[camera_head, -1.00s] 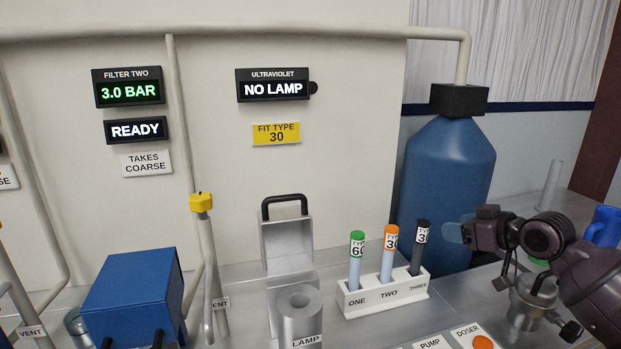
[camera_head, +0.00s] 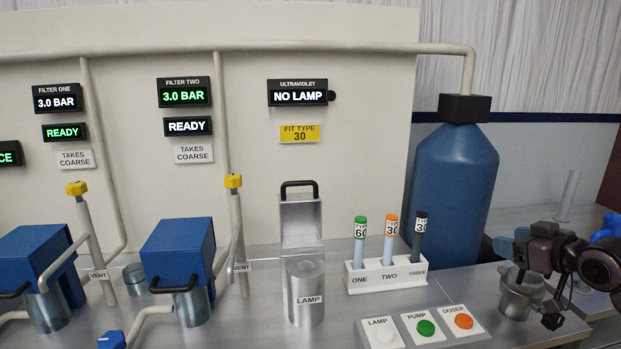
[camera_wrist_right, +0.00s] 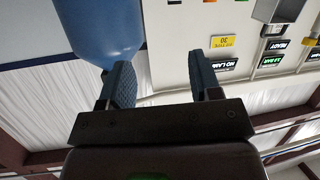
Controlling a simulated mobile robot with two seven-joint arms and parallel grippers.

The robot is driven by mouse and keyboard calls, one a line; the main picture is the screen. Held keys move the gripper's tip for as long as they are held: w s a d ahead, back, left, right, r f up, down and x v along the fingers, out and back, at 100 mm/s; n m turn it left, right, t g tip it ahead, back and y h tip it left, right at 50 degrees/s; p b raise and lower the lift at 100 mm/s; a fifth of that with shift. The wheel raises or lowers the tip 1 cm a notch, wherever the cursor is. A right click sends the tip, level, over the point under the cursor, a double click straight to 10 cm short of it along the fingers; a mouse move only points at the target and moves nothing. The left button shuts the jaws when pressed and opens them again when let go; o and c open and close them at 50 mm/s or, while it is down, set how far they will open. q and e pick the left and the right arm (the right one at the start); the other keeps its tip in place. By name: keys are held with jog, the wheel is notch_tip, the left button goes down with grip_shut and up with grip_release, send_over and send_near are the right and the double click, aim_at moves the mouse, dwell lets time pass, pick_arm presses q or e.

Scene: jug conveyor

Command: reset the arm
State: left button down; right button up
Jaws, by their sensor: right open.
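My right arm comes in from the right edge of the head view. Its gripper (camera_head: 512,247) hangs in the air above the bench, right of the blue tank and near a small metal pot (camera_head: 520,292). In the right wrist view the two fingers of the right gripper (camera_wrist_right: 163,85) stand wide apart with nothing between them. Beyond them are the tank and the wall panel, upside down. My left gripper is not in view.
The blue tank (camera_head: 452,190) stands left of my right gripper. A white rack (camera_head: 387,279) holds three tubes. The lamp housing (camera_head: 304,285), button boxes (camera_head: 425,325) and blue filter units (camera_head: 178,250) stand on the bench. A clear tube (camera_head: 569,195) stands behind the arm.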

jog(key=s+a+f+t+h, duration=0.1)
jog(key=s+a+f, duration=0.25)
jog(key=f, duration=0.65)
jog(key=s+a+f+h, duration=0.1)
jog(key=s+a+f, duration=0.3)
jog(key=f, duration=0.5)
jog(key=s+a+f+m+g+h, duration=0.1)
jog(key=s+a+f+m, duration=0.1)
jog(key=s+f, duration=0.7)
jog(key=s+a+f+m+g+h, duration=0.1)
jog(key=s+a+f+m+g, duration=0.1)
jog(key=s+f, duration=0.7)
jog(key=s+a, duration=0.1)
jog(key=s, duration=0.5)
jog(key=shift+s+a+h, duration=0.2)
jog(key=shift+a+h, duration=0.1)
jog(key=shift+a, duration=0.05)
